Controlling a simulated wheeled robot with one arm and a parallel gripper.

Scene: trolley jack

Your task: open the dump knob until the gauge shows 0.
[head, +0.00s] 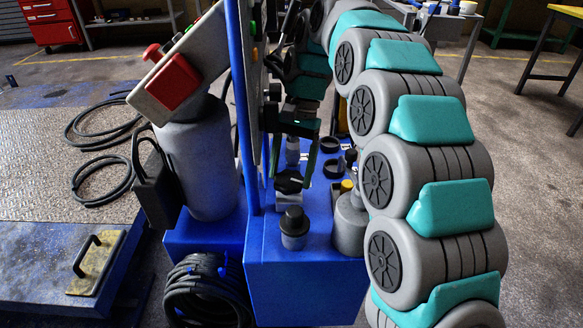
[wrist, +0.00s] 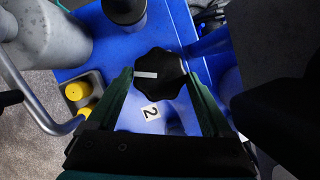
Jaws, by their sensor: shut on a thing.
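The black lobed knob (wrist: 162,80) has a white pointer bar, lying nearly level across the wrist view. A white label with a "2" (wrist: 150,111) is beside it. My gripper (wrist: 158,73) has its green fingers on either side of the knob and is shut on it. In the head view the knob (head: 289,182) shows under my gripper (head: 293,170), on top of the blue power unit (head: 300,265). I cannot make out a readable gauge in either view, so its reading is unknown.
A grey cylinder (head: 200,165) and a tilted panel with a red button (head: 174,82) stand left of the blue post (head: 243,120). A black-capped fitting (head: 294,228) is in front of the knob. Hoses (head: 208,290) are coiled below. Yellow caps (wrist: 77,91) are left of my fingers.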

